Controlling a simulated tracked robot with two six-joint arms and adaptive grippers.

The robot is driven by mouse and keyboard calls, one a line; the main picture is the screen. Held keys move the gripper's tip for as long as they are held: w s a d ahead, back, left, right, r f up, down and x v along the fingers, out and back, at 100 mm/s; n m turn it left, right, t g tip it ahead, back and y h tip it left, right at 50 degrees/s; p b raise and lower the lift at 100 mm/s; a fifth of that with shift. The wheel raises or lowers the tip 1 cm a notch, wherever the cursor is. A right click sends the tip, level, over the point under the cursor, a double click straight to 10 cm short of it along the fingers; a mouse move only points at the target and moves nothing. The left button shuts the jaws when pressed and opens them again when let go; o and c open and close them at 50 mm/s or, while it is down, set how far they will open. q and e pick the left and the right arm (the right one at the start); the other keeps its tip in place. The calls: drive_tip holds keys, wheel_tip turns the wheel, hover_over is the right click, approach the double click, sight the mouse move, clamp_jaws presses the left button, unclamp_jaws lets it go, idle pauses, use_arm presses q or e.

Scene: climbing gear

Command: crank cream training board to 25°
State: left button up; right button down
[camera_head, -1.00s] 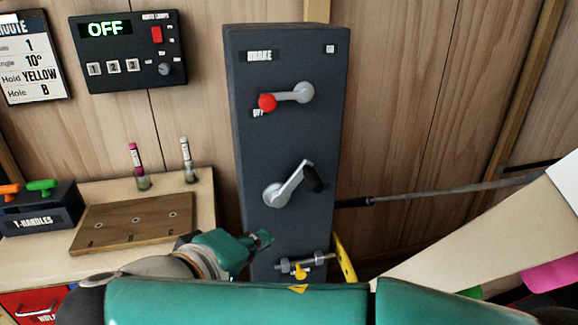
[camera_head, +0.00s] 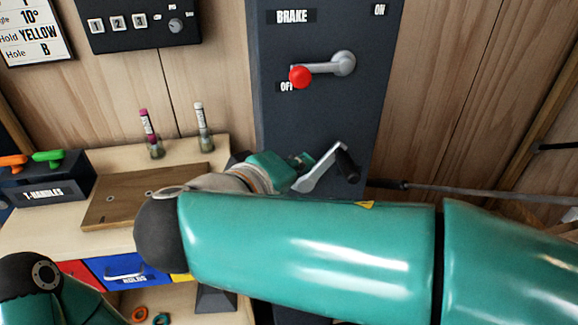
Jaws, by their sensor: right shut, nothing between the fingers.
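The dark grey crank post (camera_head: 330,115) stands in the middle. Its silver crank arm (camera_head: 318,170) slants up to the right and ends in a black grip (camera_head: 346,165). Above it, the brake lever (camera_head: 335,65) has its red knob (camera_head: 300,77) to the left, just above the OFF label. My right gripper (camera_head: 301,160) is shut and empty, just left of the crank arm; I cannot tell whether they touch. My right arm hides the crank's hub and the lower post. The cream training board cannot be made out clearly. My left gripper is out of view.
A thin rod (camera_head: 470,193) runs right from behind the post. A wooden block (camera_head: 120,200), two marker pens and the T-handles box (camera_head: 45,180) stand on the left bench. A switch panel (camera_head: 140,25) and route card (camera_head: 35,30) hang on the wall.

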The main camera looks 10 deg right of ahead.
sight(339, 162)
drive_tip(key=w+d+f, duration=0.2)
drive_tip(key=d, duration=0.1)
drive_tip(key=w+d+f+p, duration=0.1)
drive_tip(key=d, duration=0.1)
drive_tip(key=shift+d, duration=0.2)
drive_tip(key=shift+d+f, duration=0.25)
drive_tip(key=shift+d, duration=0.15)
drive_tip(key=shift+a, duration=0.1)
